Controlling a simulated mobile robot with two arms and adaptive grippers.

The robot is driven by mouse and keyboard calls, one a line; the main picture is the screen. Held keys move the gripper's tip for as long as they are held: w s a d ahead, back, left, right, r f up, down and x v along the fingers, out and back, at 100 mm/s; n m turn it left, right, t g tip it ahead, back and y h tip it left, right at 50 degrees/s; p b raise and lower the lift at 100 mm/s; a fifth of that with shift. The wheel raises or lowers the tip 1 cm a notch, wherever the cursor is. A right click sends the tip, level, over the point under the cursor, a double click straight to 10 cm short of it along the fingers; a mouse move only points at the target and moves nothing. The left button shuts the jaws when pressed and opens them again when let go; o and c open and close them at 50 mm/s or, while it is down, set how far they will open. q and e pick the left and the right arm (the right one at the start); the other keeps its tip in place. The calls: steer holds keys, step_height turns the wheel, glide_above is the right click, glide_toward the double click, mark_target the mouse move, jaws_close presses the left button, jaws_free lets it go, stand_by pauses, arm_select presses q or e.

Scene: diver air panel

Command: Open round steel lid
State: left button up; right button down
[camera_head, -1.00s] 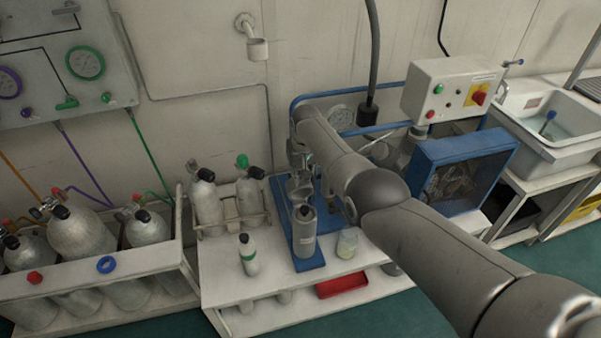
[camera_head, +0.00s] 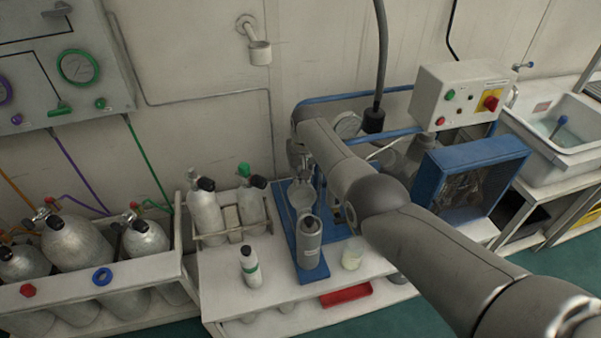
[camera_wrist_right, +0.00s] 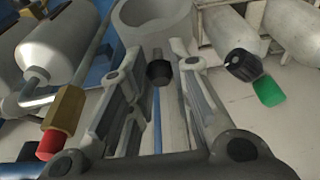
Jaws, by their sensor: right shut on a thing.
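My right gripper (camera_head: 298,160) is above the blue stand (camera_head: 315,277) on the white bench, partly hidden by my forearm. In the right wrist view, my gripper's fingers (camera_wrist_right: 160,68) are closed in on a dark knob (camera_wrist_right: 158,73). A round steel piece (camera_head: 303,196) shows just below the gripper, behind the upright grey cylinder (camera_head: 309,245). In the wrist view, a round grey vessel with a hollow top (camera_wrist_right: 150,16) lies just beyond the fingertips. I cannot tell whether the knob belongs to the round steel lid. My left gripper is not in view.
Gas cylinders in a holder (camera_head: 205,212) and a small green-banded bottle (camera_head: 250,267) stand left of the stand. A glass beaker (camera_head: 353,253) and a blue-framed fan unit (camera_head: 468,178) are to its right. A red tray (camera_head: 345,294) lies in front.

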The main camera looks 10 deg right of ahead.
mark_target(303, 187)
steer(key=shift+w+r, duration=0.3)
steer(key=c, duration=1.5)
jaws_free()
steer(key=shift+o, duration=1.1)
steer(key=shift+f, duration=0.1)
steer(key=shift+s+f, duration=0.1)
steer(key=v, duration=1.2)
